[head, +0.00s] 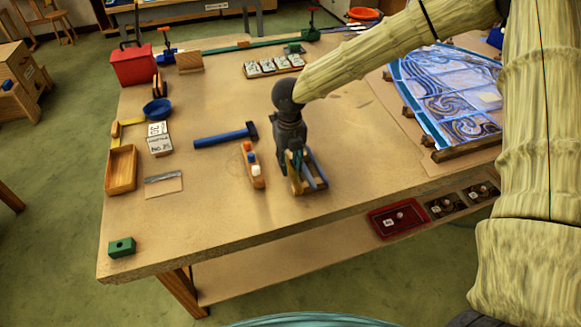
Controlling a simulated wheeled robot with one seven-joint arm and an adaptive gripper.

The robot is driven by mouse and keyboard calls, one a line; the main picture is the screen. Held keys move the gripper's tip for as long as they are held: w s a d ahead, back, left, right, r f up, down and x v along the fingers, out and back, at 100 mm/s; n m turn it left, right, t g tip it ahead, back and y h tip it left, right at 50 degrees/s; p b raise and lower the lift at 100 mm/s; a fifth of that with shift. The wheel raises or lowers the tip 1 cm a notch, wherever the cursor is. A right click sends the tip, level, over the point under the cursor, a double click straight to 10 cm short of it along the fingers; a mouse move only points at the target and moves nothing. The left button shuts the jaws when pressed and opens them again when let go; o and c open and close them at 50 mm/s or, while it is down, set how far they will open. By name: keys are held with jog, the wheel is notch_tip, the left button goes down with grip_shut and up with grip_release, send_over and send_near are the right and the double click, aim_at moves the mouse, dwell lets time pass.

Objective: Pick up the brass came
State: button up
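My gripper (291,152) points down over the front middle of the workbench. It is small and dark here, and I cannot tell whether its fingers are open or shut. Right at its fingertips is a small rack (316,183) with blue-grey strips. A yellow, brass-coloured strip (294,182) shows at the rack's left side, close under the gripper; it looks like the brass came. The gripper hides the strip's far end, and I cannot tell whether they touch.
A wooden holder (253,165) with orange and white pieces stands just left of the gripper, and a blue-handled hammer (226,135) lies beyond it. The leaded panel (448,95) lies at the right. The bench's front left is mostly clear, with a green block (122,247).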

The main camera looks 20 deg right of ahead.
jog(key=shift+f, duration=0.25)
grip_shut()
jog(key=shift+r, duration=0.1)
